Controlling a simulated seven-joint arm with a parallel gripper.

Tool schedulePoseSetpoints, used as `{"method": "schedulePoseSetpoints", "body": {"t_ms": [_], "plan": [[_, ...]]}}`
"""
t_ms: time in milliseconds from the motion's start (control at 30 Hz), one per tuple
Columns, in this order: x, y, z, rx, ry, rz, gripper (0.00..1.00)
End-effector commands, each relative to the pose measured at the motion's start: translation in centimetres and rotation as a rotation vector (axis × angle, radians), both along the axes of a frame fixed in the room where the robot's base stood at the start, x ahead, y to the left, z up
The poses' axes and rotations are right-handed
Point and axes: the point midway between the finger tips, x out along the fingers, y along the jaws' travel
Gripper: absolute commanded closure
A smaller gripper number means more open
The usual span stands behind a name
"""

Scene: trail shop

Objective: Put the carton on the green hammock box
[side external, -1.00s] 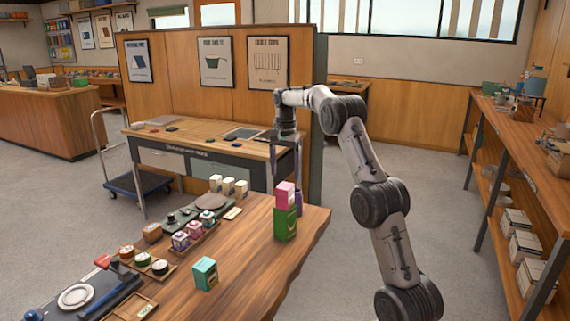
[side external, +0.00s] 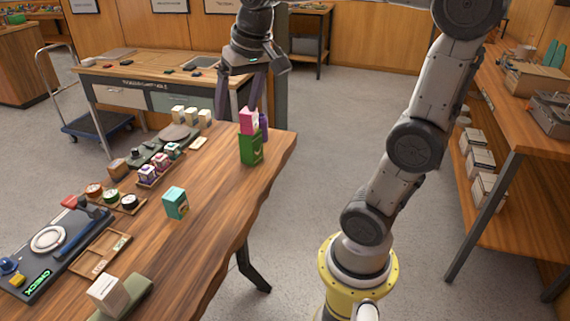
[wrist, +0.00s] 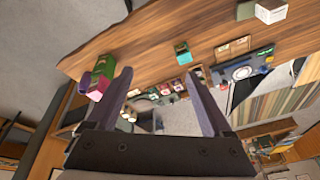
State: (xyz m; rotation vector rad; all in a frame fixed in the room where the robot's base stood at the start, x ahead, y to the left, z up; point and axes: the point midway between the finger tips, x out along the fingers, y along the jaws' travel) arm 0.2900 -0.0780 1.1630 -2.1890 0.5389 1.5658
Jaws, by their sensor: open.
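A pink-and-white carton (side external: 249,121) sits upright on top of the green hammock box (side external: 251,149), near the counter's far right edge. In the wrist view the carton (wrist: 97,90) and green box (wrist: 106,70) lie at the left, outside the left finger. My gripper (side external: 237,110) is open and empty, with its fingers pointing down around the level of the carton's top and to its left. In the wrist view nothing shows between the fingers (wrist: 160,72) at close range.
A purple bottle (side external: 264,124) stands just behind the stack. A teal box (side external: 176,203) stands mid-counter. A white box (side external: 108,295) is at the front. Trays of small goods line the left side. Bare wood (side external: 215,220) lies right of the teal box.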

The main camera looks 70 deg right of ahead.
Motion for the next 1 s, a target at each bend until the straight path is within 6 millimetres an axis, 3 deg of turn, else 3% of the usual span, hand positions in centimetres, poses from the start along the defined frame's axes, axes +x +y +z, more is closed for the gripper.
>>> {"method": "schedulePoseSetpoints", "body": {"t_ms": [33, 200, 400, 567, 1000], "plan": [[-2.0, 1.7, -0.4, -0.018, -0.023, 0.078, 0.15], [-7.6, 5.5, -3.1, -0.081, -0.092, 0.319, 0.15], [-11.7, 7.4, -6.2, -0.130, -0.146, 0.497, 0.15], [-12.6, 7.8, -7.1, -0.144, -0.160, 0.543, 0.15], [-12.6, 7.8, -7.1, -0.142, -0.159, 0.541, 0.15]]}}
